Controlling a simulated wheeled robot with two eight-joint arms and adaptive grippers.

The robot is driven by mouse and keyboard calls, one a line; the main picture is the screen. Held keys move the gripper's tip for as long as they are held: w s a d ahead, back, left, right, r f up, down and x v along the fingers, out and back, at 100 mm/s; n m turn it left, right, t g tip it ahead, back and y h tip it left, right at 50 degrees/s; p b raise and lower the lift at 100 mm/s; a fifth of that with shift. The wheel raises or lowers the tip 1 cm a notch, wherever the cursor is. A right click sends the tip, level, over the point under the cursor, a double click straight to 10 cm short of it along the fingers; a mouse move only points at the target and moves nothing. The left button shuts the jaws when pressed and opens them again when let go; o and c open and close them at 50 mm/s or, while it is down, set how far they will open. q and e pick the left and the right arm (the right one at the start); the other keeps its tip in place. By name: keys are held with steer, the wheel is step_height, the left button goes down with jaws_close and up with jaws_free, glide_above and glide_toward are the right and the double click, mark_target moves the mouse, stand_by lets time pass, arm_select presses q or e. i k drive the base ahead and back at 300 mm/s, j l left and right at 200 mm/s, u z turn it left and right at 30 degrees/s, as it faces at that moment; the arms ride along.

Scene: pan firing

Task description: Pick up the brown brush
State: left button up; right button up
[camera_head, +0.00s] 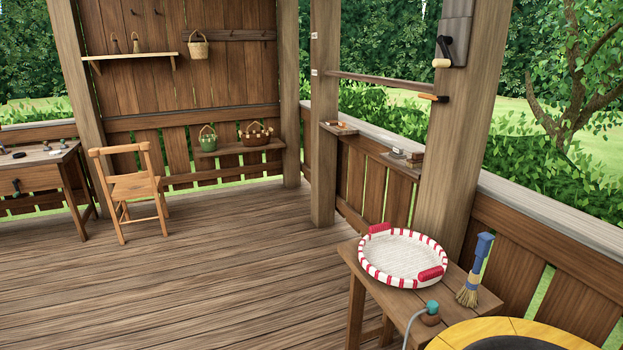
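A brush with tan-brown straw bristles and a blue handle (476,268) stands upright, bristles down, on the small wooden side table (403,302) at the lower right. It is just right of a round white tray (402,257) with red stripes and red handles. The brush is the only clear brush in view; two small brownish items (136,43) on the far wall shelf are too small to identify. Neither of my grippers is in view.
A teal-topped item with a hose (431,312) sits at the table's front edge. A yellow-rimmed round object (510,328) fills the bottom right. A thick wooden post (455,150) rises behind the table. A chair (135,188) stands far left. The middle floor is clear.

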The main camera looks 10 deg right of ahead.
mark_target(415, 161)
steer(key=i+j+z, duration=0.5)
steer(key=z, duration=0.15)
steer(key=i+j+z, duration=0.6)
steer(key=j, duration=0.2)
steer(key=j+z, duration=0.35)
steer(key=i+j+u, duration=0.4)
steer(key=i+u, duration=0.2)
steer(key=i, duration=0.2)
steer(key=i+j+u, duration=0.1)
steer(key=i+u, duration=0.2)
steer(key=i, duration=0.15)
steer(key=i+j+z, duration=0.2)
steer(key=i, duration=0.3)
steer(key=i+z, duration=0.25)
steer(key=i, duration=0.25)
